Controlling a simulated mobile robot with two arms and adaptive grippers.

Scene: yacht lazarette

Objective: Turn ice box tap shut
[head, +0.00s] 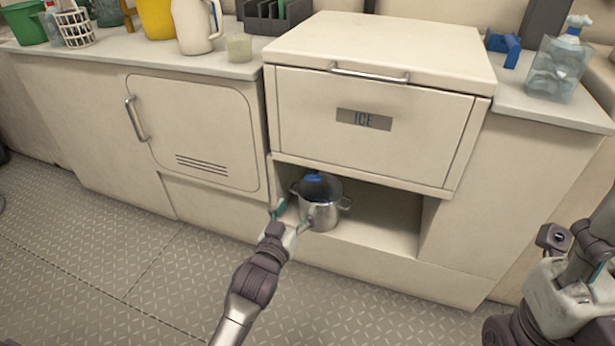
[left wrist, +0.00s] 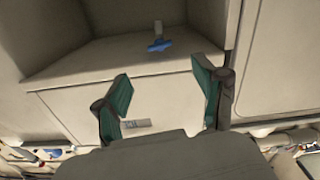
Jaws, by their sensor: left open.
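The ice box (head: 300,110) is a cream cabinet with an "ICE" label and an open recess under it. In the left wrist view, seen from below, the tap (left wrist: 158,28) has a pale stem and a blue handle (left wrist: 159,46) lying roughly crosswise. In the head view the blue handle (head: 314,177) shows just above a steel pot (head: 322,214) in the recess. My left gripper (head: 289,216) is open and empty at the recess's left front, below and short of the tap; its teal fingers show apart in the wrist view (left wrist: 165,98). My right gripper (head: 590,285) is partly visible; its fingers are unclear.
The recess floor (head: 385,235) right of the pot is clear. A vented locker door (head: 195,130) is to the left. The metal floor (head: 110,265) in front is free.

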